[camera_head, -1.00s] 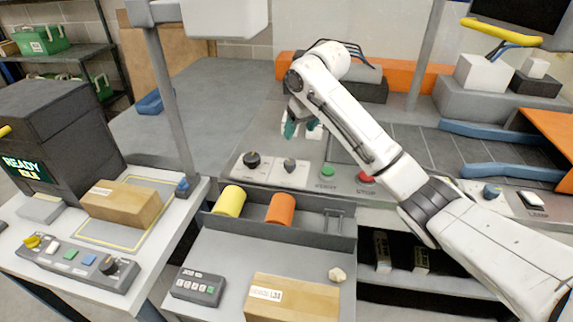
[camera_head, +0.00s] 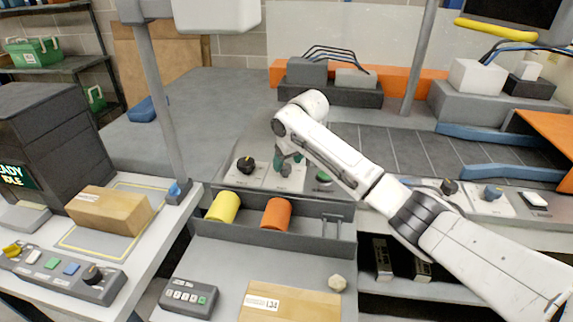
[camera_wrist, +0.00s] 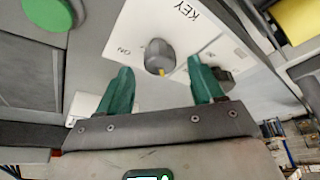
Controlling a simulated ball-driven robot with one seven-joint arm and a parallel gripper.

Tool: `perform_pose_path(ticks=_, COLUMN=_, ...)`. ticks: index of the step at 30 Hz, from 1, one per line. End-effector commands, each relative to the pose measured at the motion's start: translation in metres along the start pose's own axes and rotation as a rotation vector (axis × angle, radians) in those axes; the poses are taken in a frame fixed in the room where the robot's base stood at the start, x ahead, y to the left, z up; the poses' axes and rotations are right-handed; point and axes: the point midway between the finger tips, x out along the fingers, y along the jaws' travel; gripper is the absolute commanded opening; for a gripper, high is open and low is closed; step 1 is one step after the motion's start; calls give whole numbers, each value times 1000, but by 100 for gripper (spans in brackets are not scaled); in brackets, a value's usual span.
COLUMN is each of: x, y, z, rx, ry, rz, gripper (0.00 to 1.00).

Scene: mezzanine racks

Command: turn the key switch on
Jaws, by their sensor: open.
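The key switch (camera_wrist: 158,57) is a round grey knob with a small yellow mark, on a white plate (camera_wrist: 185,32) lettered KEY and ON. In the wrist view the yellow mark is at the knob's edge toward my gripper, not toward the ON lettering. My gripper (camera_wrist: 160,66) is open, its two green fingers on either side of the knob and apart from it in the picture. In the head view my gripper (camera_head: 289,160) is over the plate on the console and largely hides the knob.
A black knob (camera_head: 246,165) stands left of the key plate, and a green button (camera_head: 324,177) is close on the right, partly behind my arm. A tray with a yellow cylinder (camera_head: 223,207) and an orange cylinder (camera_head: 276,214) lies in front.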

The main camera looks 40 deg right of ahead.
Motion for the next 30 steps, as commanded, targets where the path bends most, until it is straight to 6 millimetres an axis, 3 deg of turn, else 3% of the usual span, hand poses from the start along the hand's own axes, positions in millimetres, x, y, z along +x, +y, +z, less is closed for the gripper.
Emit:
perform_pose_path(ticks=6, x=19, y=-1, z=-1, rx=-2, ry=0, rz=0, gripper=67)
perform_pose_path(ticks=16, x=22, y=-1, z=-1, rx=-1, ry=2, rz=-1, gripper=67)
perform_pose_path(ticks=30, x=22, y=0, z=0, rx=-1, ry=1, rz=-1, gripper=22)
